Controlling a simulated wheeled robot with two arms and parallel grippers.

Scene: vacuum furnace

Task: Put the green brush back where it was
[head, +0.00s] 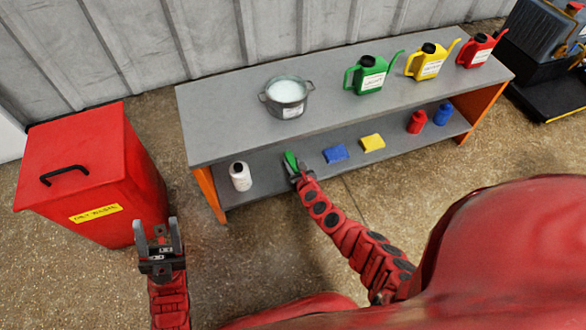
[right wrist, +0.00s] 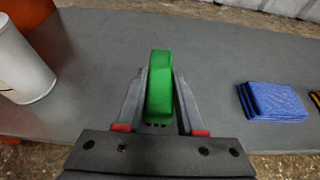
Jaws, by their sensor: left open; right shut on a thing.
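In the right wrist view the green brush (right wrist: 159,85) stands between the two fingers of my right gripper (right wrist: 160,100), over the grey shelf (right wrist: 215,60). I cannot tell whether the brush touches the shelf. My left gripper (head: 158,238) is open and empty, in front of the red waste bin, away from the bench.
The bench top (head: 225,120) above carries a pot (head: 287,97) and watering cans. A red bin (head: 90,170) stands left.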

